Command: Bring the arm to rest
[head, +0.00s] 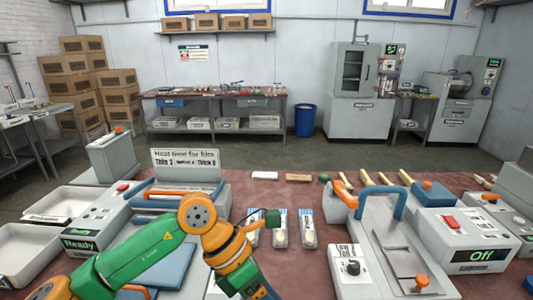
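My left arm, green and orange, comes in from the lower left in the head view. It bends at a grey-and-orange joint, and its last visible link runs down to the bottom edge. My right arm and gripper are out of view.
A press with a blue handle (384,193) stands right of centre, beside a box reading "Off" (482,256). At left is a box reading "Ready" (78,244) near white trays (62,204). Several wrapped packs (306,229) lie mid-table. Wooden spoons (386,179) lie behind the press.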

